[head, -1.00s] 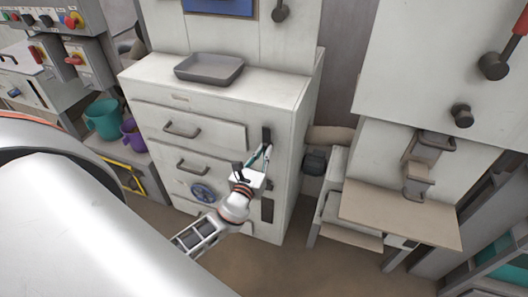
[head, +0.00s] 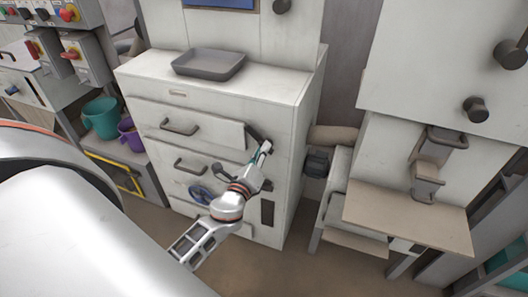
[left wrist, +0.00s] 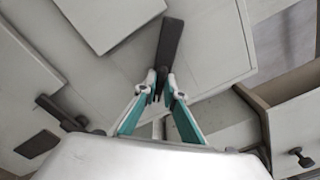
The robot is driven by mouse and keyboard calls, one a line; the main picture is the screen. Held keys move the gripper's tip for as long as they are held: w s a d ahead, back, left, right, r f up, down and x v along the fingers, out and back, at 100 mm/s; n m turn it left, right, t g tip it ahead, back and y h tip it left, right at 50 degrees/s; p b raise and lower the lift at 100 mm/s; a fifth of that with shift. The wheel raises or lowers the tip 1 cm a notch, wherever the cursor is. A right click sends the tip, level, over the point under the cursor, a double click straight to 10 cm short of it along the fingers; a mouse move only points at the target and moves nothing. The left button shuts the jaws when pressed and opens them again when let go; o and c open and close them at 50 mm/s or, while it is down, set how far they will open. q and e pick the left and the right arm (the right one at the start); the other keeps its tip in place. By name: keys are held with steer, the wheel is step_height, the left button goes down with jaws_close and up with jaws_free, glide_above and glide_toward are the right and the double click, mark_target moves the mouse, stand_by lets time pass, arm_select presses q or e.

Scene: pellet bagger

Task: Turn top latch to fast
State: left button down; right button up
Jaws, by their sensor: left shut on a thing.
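The top latch (head: 255,134) is a dark flat handle on the right side of the cream cabinet front. It is tilted, its upper end leaning left toward the upper drawer. My left gripper (head: 265,149) is at its lower end. In the left wrist view, the latch (left wrist: 169,48) runs up from between the teal-and-white fingers of the left gripper (left wrist: 164,94), which are shut on it. A second dark upright piece (head: 267,212) is lower on the same cabinet edge. My right gripper is not in view.
Drawer handles (head: 180,128) and a blue handwheel (head: 200,194) are left of the latch. A grey tray (head: 209,65) sits on the cabinet top. A bench with a tan board (head: 408,220) stands to the right. Floor shows between them.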

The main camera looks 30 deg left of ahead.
arm_select(q)
steer(key=n, duration=0.8)
steer(key=shift+a+f+n+b, duration=0.1)
steer(key=shift+f+n+b, duration=0.05)
steer(key=shift+n+b, duration=0.2)
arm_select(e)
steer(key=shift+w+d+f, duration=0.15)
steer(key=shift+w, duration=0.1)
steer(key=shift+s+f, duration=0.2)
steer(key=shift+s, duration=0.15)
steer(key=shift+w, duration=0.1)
arm_select(q)
steer(key=c, duration=2.1)
jaws_free()
steer(key=shift+c, duration=0.2)
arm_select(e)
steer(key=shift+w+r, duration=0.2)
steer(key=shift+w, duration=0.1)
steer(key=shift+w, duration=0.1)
